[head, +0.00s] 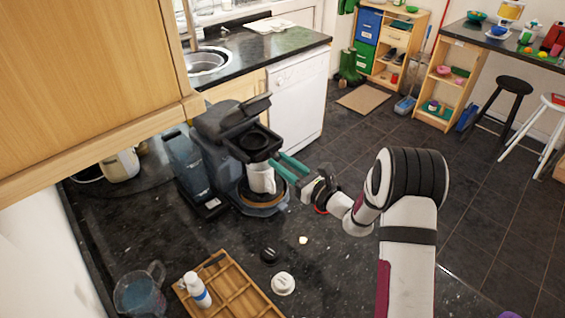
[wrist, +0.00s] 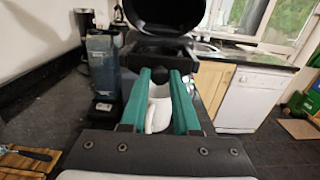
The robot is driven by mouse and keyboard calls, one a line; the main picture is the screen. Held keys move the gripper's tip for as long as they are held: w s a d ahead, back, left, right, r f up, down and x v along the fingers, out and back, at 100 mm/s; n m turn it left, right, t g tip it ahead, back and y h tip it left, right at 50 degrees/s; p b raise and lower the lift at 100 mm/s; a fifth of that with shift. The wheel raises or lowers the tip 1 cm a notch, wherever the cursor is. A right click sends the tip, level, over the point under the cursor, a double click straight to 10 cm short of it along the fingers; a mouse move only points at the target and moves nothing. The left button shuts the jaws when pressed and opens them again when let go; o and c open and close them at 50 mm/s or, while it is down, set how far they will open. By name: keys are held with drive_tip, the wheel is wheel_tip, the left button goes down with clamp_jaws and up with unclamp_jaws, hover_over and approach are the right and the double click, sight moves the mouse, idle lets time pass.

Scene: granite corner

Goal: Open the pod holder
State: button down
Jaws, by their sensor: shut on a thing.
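The coffee machine (head: 218,135) stands on the dark counter with its lid (head: 257,104) raised. The raised lid also shows at the top of the wrist view (wrist: 165,15). The pod holder (head: 250,142) is the dark front part below the lid, with a round opening. My gripper (head: 281,163) has teal fingers and reaches it from the right. In the wrist view my gripper (wrist: 160,76) is shut on the dark front of the pod holder (wrist: 160,57). A white mug (head: 261,178) stands under the holder; it also shows between the fingers (wrist: 158,112).
A wooden tray (head: 232,285) with a white bottle (head: 196,289) lies on the near counter. A glass jug (head: 140,292) stands left of it. A black lid (head: 269,255) and a white lid (head: 283,283) lie right of it. A wooden cupboard (head: 80,80) hangs overhead at left.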

idle(0.3)
drive_tip(key=v, duration=0.7)
drive_tip(key=shift+s, duration=0.1)
drive_tip(key=c, duration=0.6)
unclamp_jaws()
drive_tip(key=shift+c, duration=0.2)
drive_tip(key=shift+d, duration=0.1)
drive_tip(key=v, duration=1.5)
drive_tip(key=shift+s+d, duration=0.2)
drive_tip(key=shift+r, duration=0.15)
